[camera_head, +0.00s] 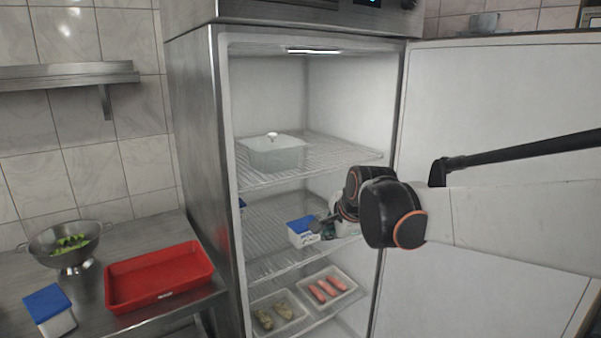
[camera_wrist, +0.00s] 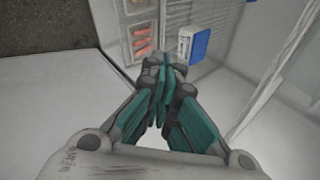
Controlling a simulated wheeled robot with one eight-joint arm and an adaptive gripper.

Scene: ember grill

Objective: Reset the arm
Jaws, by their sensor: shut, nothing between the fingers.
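My gripper (camera_wrist: 161,88) is shut and empty, its teal finger pads pressed together at the tips in the wrist view. In the head view my arm reaches in from the right, and my gripper (camera_head: 326,222) is near the middle shelf of the open fridge (camera_head: 198,130). A white box with a blue lid (camera_head: 302,231) is on that shelf, just left of my gripper; the same box shows beyond the fingertips in the wrist view (camera_wrist: 195,44). Part of the gripper is hidden behind my own arm in the head view.
The open fridge door (camera_head: 490,110) stands at the right, behind my arm. A lidded container (camera_head: 275,155) is on the upper shelf. Trays of sausages (camera_head: 328,289) and other food (camera_head: 277,315) sit below. A red tray (camera_head: 160,277), colander (camera_head: 66,246) and another blue-lidded box (camera_head: 50,310) stand on the left counter.

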